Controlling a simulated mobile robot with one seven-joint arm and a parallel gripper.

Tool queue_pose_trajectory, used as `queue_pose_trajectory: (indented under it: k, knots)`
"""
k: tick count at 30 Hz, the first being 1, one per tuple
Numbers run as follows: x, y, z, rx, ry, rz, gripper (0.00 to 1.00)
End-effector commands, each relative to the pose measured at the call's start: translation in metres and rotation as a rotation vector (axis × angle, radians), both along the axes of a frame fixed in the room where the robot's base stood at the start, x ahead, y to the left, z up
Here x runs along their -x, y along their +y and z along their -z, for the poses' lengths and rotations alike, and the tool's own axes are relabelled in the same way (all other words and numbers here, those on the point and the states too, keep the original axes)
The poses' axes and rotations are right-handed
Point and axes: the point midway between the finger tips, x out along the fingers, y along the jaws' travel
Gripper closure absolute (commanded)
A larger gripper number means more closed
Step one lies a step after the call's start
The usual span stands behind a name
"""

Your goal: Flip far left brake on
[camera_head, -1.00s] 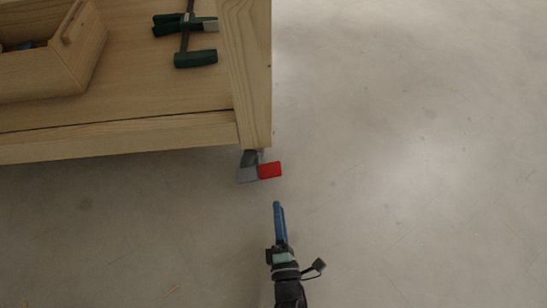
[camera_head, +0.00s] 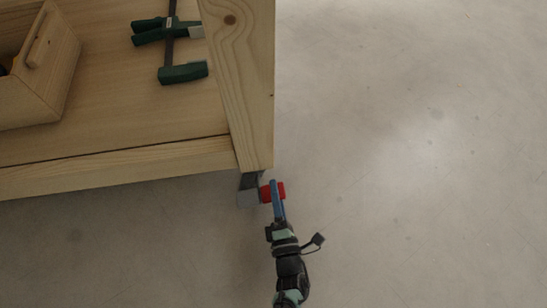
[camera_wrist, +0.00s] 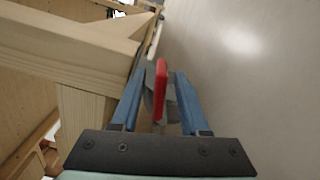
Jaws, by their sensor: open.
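A red brake lever (camera_head: 281,188) sticks out from a grey caster (camera_head: 248,196) under the corner leg of a wooden bench. In the wrist view the red lever (camera_wrist: 161,88) stands between the two blue fingers, with the grey caster part behind it. My gripper (camera_head: 274,185) is over the lever in the head view and hides part of it. In the wrist view my gripper (camera_wrist: 158,85) is open, with a finger on each side of the lever. I cannot tell whether either finger touches it.
The wooden bench (camera_head: 240,75) fills the upper left, its leg close to my gripper. A wooden tote (camera_head: 50,75) and a green-handled clamp (camera_head: 180,74) lie on its shelf. The concrete floor (camera_head: 410,190) to the right is clear.

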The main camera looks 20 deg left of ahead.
Motion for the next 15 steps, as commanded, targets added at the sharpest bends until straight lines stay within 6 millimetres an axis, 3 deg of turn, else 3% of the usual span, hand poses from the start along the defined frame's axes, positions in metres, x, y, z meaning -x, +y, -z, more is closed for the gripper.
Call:
queue_pose_trajectory:
  k: [7, 15]
  knots:
    - [-0.0001, -0.0003, 0.0001, 0.000, 0.000, 0.000, 0.55]
    - [0.0000, -0.0002, 0.0000, 0.000, 0.000, 0.000, 1.00]
